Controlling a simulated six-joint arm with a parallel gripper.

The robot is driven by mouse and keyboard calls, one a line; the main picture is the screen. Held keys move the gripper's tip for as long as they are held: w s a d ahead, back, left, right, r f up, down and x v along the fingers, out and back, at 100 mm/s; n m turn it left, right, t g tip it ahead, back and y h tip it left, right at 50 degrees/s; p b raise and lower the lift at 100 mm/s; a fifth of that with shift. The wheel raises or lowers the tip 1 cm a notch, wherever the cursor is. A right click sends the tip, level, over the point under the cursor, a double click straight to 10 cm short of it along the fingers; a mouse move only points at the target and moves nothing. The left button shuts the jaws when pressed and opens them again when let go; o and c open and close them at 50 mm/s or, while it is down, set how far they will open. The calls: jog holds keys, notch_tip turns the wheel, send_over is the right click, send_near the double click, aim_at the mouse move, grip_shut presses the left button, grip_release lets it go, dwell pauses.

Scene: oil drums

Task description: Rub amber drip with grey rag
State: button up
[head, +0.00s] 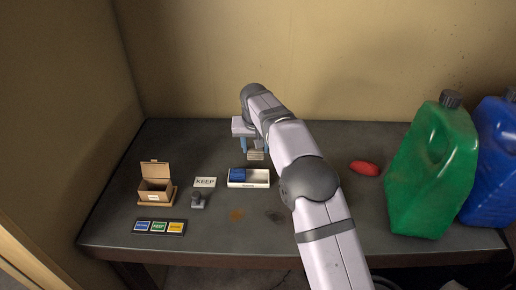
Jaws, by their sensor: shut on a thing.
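My gripper (255,147) is above the back of the table, behind the two-part tray. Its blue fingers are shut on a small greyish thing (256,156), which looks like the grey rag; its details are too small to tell. The amber drip (237,215) is a brownish-orange spot on the table in front of the tray, apart from my gripper. A dark smear (275,216) lies to its right.
The white tray (249,185) holds a blue cloth-like piece (238,175) at left; its right part looks empty. A KEEP card (205,182), small grey stamp-like object (197,201), cardboard box (156,185), colour-label strip (160,227), red object (364,168), green jug (433,170) and blue jug (494,165) stand around.

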jog(key=shift+s+a+r, duration=0.1)
jog(key=shift+a+r, duration=0.2)
jog(key=shift+r, duration=0.25)
jog(key=shift+s+a+r, duration=0.1)
jog(key=shift+a+r, duration=0.15)
jog(key=shift+r, duration=0.25)
jog(key=shift+s+a, duration=0.15)
jog(key=shift+s, duration=0.15)
jog(key=s+a+f+n+g+y, duration=0.2)
jog(key=s+a+f+n, duration=0.1)
jog(key=s+n, duration=0.4)
jog(key=s+a+f+n+g+y, duration=0.2)
jog(key=s+a+n, duration=0.4)
jog(key=n, duration=0.4)
jog(key=shift+s+a+f+n+g+y+p, duration=0.15)
jog(key=shift+s+f+n+g+y+p, duration=0.15)
jog(key=shift+s+f+n+p, duration=0.3)
jog(key=shift+f, duration=0.15)
